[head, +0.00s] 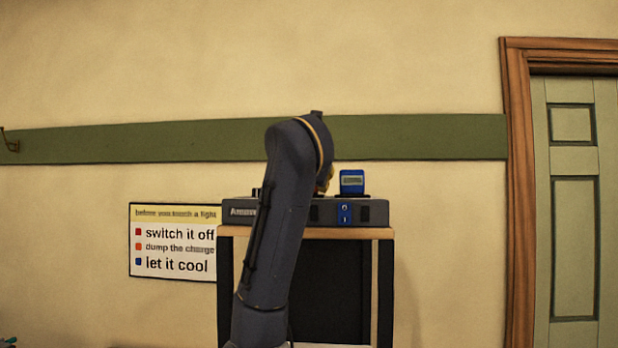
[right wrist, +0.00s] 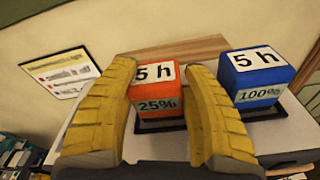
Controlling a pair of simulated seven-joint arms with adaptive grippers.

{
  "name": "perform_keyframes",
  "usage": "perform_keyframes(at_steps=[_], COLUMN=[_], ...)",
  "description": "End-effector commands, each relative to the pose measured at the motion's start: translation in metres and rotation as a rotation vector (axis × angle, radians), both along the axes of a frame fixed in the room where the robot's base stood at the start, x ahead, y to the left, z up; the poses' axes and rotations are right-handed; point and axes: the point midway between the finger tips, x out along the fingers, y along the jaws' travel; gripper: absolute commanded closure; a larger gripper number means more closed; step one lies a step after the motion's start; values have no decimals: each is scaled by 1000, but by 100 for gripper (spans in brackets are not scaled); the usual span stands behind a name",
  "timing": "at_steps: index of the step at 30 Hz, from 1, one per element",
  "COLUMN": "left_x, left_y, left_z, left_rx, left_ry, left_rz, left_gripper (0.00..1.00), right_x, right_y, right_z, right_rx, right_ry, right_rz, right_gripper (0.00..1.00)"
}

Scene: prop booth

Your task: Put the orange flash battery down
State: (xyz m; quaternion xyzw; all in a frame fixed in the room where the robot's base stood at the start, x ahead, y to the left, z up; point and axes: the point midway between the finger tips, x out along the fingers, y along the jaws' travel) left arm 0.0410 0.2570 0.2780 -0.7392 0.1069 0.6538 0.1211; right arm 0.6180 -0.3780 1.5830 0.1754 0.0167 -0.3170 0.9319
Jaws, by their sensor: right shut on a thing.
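The orange flash battery (right wrist: 157,105), marked "5 h" and "25%", is between the yellow fingers of my right gripper (right wrist: 163,68), which is shut on it. A dark strip shows under the battery. I cannot tell whether the battery rests on it or hangs just above. In the head view my right arm hides the orange battery and most of the gripper. A blue battery (right wrist: 257,75), marked "5 h" and "100%", stands just to the right; it also shows in the head view (head: 352,182), on top of the dark charger (head: 376,213). My left gripper is out of view.
The charger has a blue switch (head: 345,213) on its front and sits on a wood-topped stand (head: 385,233). A sign (head: 172,242) hangs on the wall to the left. A green door (head: 573,200) is at the right. Clutter (right wrist: 20,152) lies low at the left.

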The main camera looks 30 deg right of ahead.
Motion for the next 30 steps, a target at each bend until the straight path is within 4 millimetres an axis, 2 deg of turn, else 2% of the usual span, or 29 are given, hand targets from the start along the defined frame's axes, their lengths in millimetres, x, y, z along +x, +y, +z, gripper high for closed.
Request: perform_keyframes(at_steps=[1, 2, 7, 19, 30], left_x=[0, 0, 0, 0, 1], left_y=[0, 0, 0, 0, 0], left_z=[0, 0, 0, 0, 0], left_rx=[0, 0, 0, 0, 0], left_ry=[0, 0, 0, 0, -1], left_rz=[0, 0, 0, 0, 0], left_gripper=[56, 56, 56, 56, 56], right_x=[0, 0, 0, -5, -53], right_y=[0, 0, 0, 4, 41], right_z=[-1, -1, -1, 3, 12], right_rx=[-1, 0, 0, 0, 0], right_ry=[-1, 0, 0, -2, -4], right_rz=[1, 0, 0, 2, 4], right_gripper=[97, 48, 29, 28, 28])
